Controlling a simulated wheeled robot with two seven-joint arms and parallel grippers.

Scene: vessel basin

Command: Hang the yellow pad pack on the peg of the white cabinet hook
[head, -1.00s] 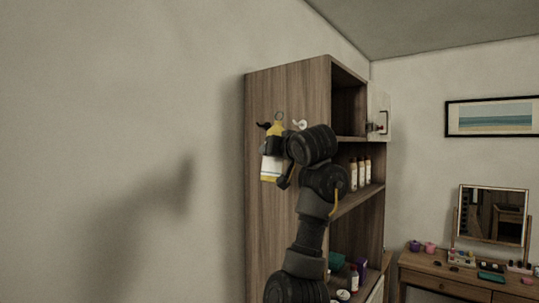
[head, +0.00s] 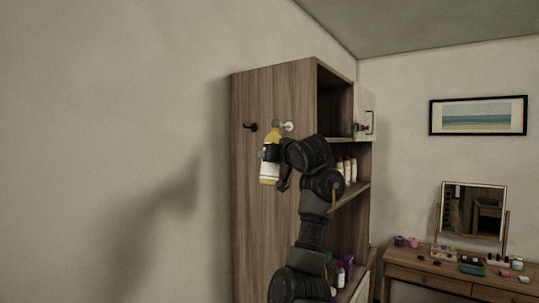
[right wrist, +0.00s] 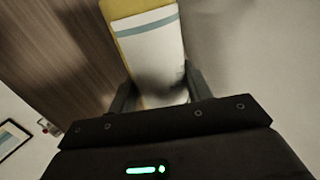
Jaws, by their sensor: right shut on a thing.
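The yellow pad pack (head: 269,172), yellow with a white label, hangs upright in my right gripper (head: 270,153) in front of the wooden cabinet's side panel. It also shows in the right wrist view (right wrist: 150,38), between the fingers of my right gripper (right wrist: 160,92), which is shut on it. The white cabinet hook (head: 287,126) is on the side panel, just right of the pack's top in the head view. The pack's top overlaps the hook's left end there; I cannot tell whether they touch or whether the peg is through the pack's hole. My left gripper is not in view.
A black hook (head: 250,127) is on the same panel, to the left. The wooden cabinet (head: 245,210) has open shelves with bottles (head: 346,170) and an open white door (head: 366,105). A dressing table (head: 440,281) with a mirror stands at the right.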

